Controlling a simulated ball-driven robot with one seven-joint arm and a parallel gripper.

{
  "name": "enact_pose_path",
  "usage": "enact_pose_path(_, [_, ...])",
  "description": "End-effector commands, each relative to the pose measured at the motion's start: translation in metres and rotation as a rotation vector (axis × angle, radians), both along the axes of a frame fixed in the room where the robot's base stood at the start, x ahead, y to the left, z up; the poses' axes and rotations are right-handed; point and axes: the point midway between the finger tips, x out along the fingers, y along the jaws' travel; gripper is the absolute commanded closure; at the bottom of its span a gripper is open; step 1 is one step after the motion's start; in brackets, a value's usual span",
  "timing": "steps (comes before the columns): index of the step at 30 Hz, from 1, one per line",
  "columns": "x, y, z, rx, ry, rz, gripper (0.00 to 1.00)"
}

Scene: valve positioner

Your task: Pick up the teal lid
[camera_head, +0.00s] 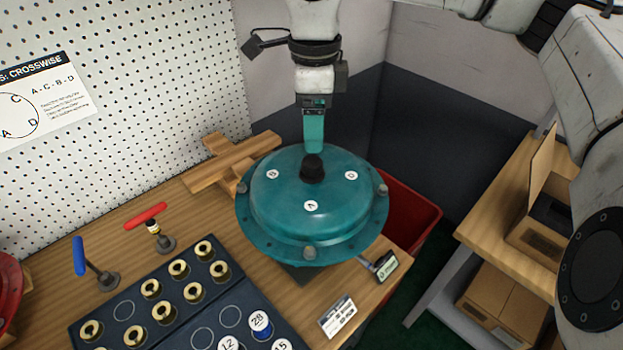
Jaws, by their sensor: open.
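The teal lid (276,221) is a round domed disc with a flange, bolts around its rim and white lettered labels on top. It sits at the right end of the wooden bench. A black knob (312,168) stands at its centre. My gripper (313,148) points down at the knob from above and behind, with a teal finger visible. The fingertips are at or just behind the knob; I cannot tell whether they touch it. The gripper is open. The second finger and what lies under the lid are hidden.
A wooden cross-shaped stand (225,163) is behind the lid. A dark tray (130,325) with brass fittings is at front left, near red (146,216) and blue (78,256) handled tools. A red bin (412,212) is beyond the bench's right edge. A pegboard (150,90) closes the back left.

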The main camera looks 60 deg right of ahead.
Motion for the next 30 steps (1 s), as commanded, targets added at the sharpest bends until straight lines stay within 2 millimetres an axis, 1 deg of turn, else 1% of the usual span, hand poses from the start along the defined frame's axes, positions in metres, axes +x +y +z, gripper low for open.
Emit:
enact_pose_path(8, [-0.001, 0.005, -0.019, 0.004, 0.0, 0.004, 0.32])
enact_pose_path(12, [-0.001, 0.011, -0.038, 0.005, -0.002, 0.003, 0.32])
enact_pose_path(16, [-0.001, 0.01, -0.055, 0.005, -0.003, 0.002, 0.32])
enact_pose_path(19, [-0.001, 0.01, -0.061, 0.004, -0.003, 0.003, 0.32])
enact_pose_path(25, [-0.001, 0.01, -0.062, 0.003, -0.004, 0.003, 0.32])
enact_pose_path(26, [-0.001, 0.01, -0.062, 0.003, -0.004, 0.003, 0.33])
enact_pose_path(30, [-0.001, 0.01, -0.062, 0.004, -0.005, 0.003, 0.46])
